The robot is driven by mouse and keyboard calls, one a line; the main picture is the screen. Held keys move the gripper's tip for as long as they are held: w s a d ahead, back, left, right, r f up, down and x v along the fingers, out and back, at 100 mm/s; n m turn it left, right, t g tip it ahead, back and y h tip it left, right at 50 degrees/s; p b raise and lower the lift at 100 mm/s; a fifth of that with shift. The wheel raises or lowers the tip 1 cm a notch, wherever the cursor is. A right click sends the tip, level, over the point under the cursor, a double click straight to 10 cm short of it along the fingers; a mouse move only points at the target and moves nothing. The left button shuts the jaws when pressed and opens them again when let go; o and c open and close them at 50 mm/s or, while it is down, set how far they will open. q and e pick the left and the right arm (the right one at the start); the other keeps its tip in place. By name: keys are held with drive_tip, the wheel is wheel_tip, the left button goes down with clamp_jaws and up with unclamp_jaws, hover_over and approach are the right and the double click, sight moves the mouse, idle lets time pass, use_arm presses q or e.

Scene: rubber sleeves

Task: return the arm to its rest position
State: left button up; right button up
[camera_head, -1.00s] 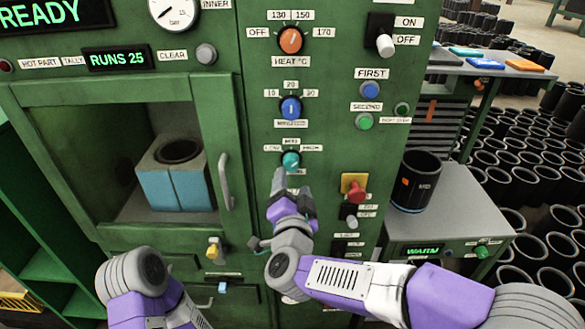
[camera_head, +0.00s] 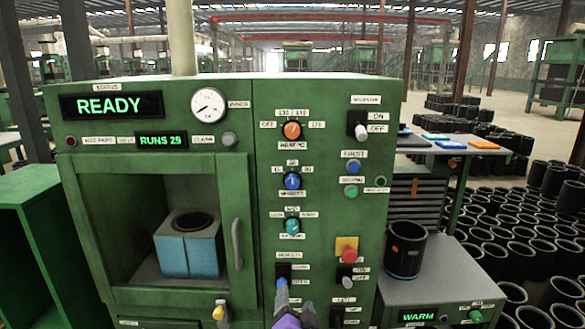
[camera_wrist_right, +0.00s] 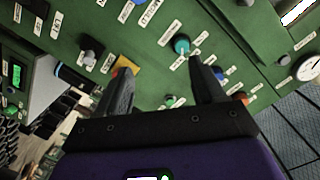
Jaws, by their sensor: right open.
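My right gripper (camera_head: 285,300) shows at the bottom edge of the head view, in front of the lower part of the green machine's control panel. In the right wrist view its two dark fingers (camera_wrist_right: 160,88) stand apart with nothing between them. Beyond them the panel shows, with a teal knob (camera_wrist_right: 182,45) near the fingertips in the picture. Most of the right arm is out of the head view. My left gripper is not in view.
The green machine (camera_head: 247,120) reads READY, and a blue mould (camera_head: 188,253) sits in its chamber. A red button (camera_head: 348,256) and several switches are on the panel. A black sleeve (camera_head: 405,248) stands on a grey warming bench (camera_head: 455,275) at right.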

drive_tip(key=s+d+f+n+g, duration=0.1)
drive_tip(key=d+f+g, duration=0.1)
drive_tip(key=f, duration=0.7)
drive_tip(key=s+d+f+n+g+y, duration=0.1)
drive_tip(key=d+f+n+g, duration=0.15)
drive_tip(key=f, duration=0.65)
drive_tip(key=s+d+f+g, duration=0.1)
drive_tip(key=f+g, duration=0.2)
drive_tip(key=f, duration=0.6)
drive_tip(key=s+d+f+n+g+y, duration=0.1)
drive_tip(key=s+f+g, duration=0.3)
drive_tip(key=s+f, duration=0.4)
drive_tip(key=s+d+f+g+y+p, duration=0.1)
drive_tip(key=s+d+f+g, duration=0.1)
drive_tip(key=s+f+g, duration=0.3)
drive_tip(key=s+f, duration=0.4)
drive_tip(key=s, duration=0.5)
drive_tip(key=shift+d+n+y, duration=0.25)
drive_tip(key=shift+n+y, duration=0.05)
drive_tip(key=shift+n, duration=0.05)
drive_tip(key=shift+w, duration=0.15)
